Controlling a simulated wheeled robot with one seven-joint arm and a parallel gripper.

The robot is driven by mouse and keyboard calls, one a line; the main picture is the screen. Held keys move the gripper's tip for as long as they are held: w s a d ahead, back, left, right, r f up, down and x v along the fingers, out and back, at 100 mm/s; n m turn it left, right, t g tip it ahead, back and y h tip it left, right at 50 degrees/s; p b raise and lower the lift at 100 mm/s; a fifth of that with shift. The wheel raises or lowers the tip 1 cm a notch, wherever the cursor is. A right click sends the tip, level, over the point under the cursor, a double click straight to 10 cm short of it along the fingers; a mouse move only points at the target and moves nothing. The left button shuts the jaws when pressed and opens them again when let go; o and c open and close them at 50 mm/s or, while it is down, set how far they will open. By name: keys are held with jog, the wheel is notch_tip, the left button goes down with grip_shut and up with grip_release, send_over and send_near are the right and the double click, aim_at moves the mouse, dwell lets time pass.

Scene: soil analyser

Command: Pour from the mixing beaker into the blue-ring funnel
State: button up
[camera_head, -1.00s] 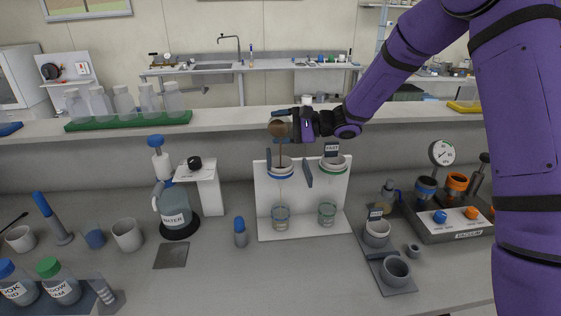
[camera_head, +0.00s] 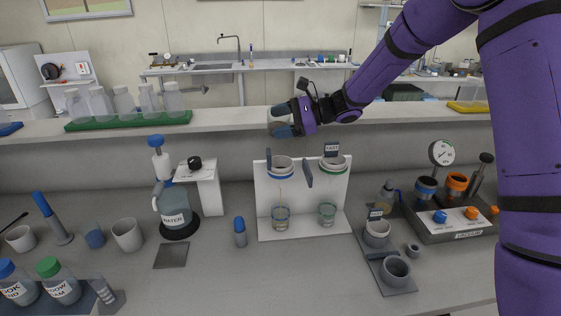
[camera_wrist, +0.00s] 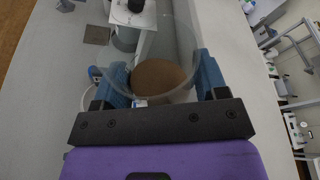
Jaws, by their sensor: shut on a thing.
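My gripper (camera_head: 282,122) is shut on the mixing beaker (camera_head: 275,127), a clear vessel with brown contents, above the white stand. In the wrist view the beaker (camera_wrist: 178,48) sits between the blue fingers (camera_wrist: 163,82) with brown liquid in its lower part. It looks close to upright. The blue-ring funnel (camera_head: 281,166) sits on the left of the stand (camera_head: 305,190), below the beaker and apart from it. A thin brownish trickle shows under this funnel, above a glass beaker (camera_head: 281,218). No stream shows between mixing beaker and funnel.
A green-ring funnel (camera_head: 333,164) with a tag stands on the right, over another glass (camera_head: 327,214). A raised shelf (camera_head: 230,122) runs behind. The water bottle (camera_head: 174,212) stands left, and the vacuum unit (camera_head: 462,222) right.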

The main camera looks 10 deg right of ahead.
aim_at(269, 111)
jog(key=shift+s+r+m+g, duration=0.2)
jog(key=shift+m+g, duration=0.2)
jog(key=shift+m, duration=0.4)
jog(key=shift+s+r+m, duration=0.1)
jog(key=shift+r+m, duration=0.2)
jog(key=shift+m, duration=0.1)
jog(key=shift+r, duration=0.15)
jog(key=shift+r, duration=1.35)
